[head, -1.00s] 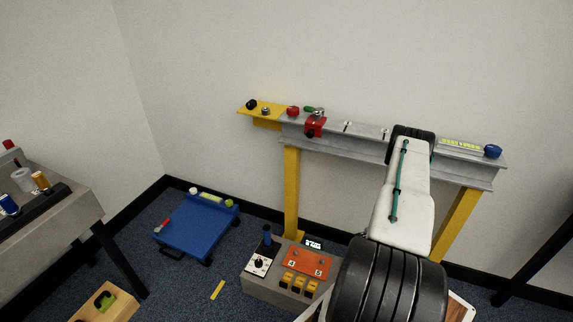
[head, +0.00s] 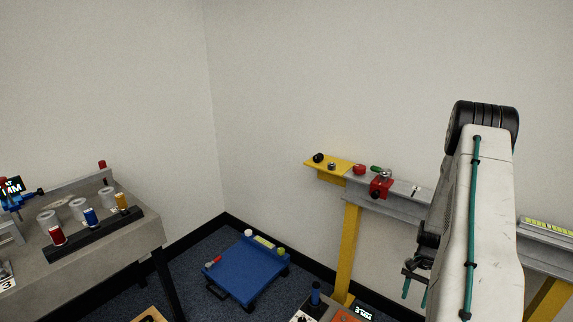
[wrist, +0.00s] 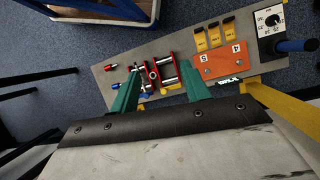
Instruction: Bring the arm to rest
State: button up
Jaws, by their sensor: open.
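My gripper (head: 415,292) hangs below my raised white arm at the right of the head view, its teal fingertips pointing down. In the wrist view its two teal fingers (wrist: 160,92) are spread apart with nothing held between them. Beyond the fingers, a red frame with metal rods (wrist: 152,75) shows on a grey panel; it appears apart from the fingers, though the distance is hard to judge.
The grey rail (head: 403,206) on yellow legs runs behind my arm. A blue cart (head: 245,272) stands on the carpet at the middle. A grey bench (head: 100,240) with spools is at left. The panel carries an orange plate (wrist: 217,65).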

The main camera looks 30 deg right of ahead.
jog(key=w+a+r+n+h, duration=0.1)
jog(key=a+r+n, duration=0.1)
jog(key=a+r, duration=0.55)
jog(key=w+a+r+n, duration=0.15)
jog(key=a+r, duration=0.25)
jog(key=r, duration=0.7)
jog(key=w+a+r+n+h, duration=0.1)
jog(key=a+r+n, duration=0.2)
jog(key=a+r, duration=0.5)
jog(key=s+a+r+n+t+h, duration=0.1)
jog(key=s+a+r+n, duration=0.3)
jog(key=a+r, duration=0.5)
jog(key=s+a+r+n+t+h, duration=0.1)
jog(key=s+a+r+n+t, duration=0.2)
jog(key=s+a+r, duration=0.5)
jog(key=shift+a+r+n, duration=0.45)
jog(key=shift+a+r, duration=0.3)
jog(key=shift+a, duration=0.25)
jog(key=shift+s, duration=0.1)
